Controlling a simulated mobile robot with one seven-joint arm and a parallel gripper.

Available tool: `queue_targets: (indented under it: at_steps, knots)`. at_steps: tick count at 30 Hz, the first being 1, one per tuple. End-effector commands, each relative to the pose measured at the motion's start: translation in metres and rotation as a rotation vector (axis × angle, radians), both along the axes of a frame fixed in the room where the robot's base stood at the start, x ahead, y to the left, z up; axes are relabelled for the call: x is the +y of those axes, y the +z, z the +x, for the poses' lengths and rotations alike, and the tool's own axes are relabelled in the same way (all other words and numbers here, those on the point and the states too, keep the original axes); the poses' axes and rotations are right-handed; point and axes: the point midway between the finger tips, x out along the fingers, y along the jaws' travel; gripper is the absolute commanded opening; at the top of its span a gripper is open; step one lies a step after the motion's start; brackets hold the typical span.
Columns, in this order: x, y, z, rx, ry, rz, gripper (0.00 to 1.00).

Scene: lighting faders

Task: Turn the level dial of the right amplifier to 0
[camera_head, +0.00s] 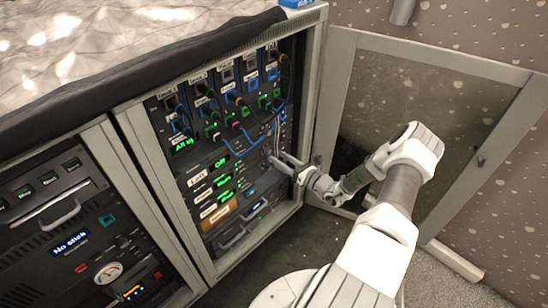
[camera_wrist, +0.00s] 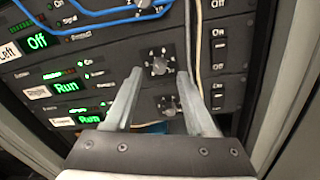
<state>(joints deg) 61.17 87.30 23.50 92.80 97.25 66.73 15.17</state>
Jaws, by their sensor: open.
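The right amplifier is probably the middle unit in the wrist view, with a small, hard-to-read label and a green "Run" display (camera_wrist: 67,88); the same panel shows in the head view (camera_head: 224,181). Its level dial (camera_wrist: 158,63) is a small round knob ringed by white marks. Its pointer setting is too small to read. My gripper (camera_wrist: 160,73) is open, with a fingertip on either side of the dial and slightly below it in the picture. I cannot tell whether the fingers touch it. In the head view my gripper (camera_head: 277,161) is at the rack front.
Blue cables (camera_wrist: 95,14) and a pale cable (camera_wrist: 199,40) hang close by.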

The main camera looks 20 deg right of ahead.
Motion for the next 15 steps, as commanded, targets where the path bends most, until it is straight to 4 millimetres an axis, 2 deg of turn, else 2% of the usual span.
queue_targets:
  at_steps: [6,15]
  knots:
    - [0.011,-0.001,0.024,-0.001,0.001,-0.001,0.55]
    - [0.012,0.000,0.030,0.001,-0.001,0.000,0.55]
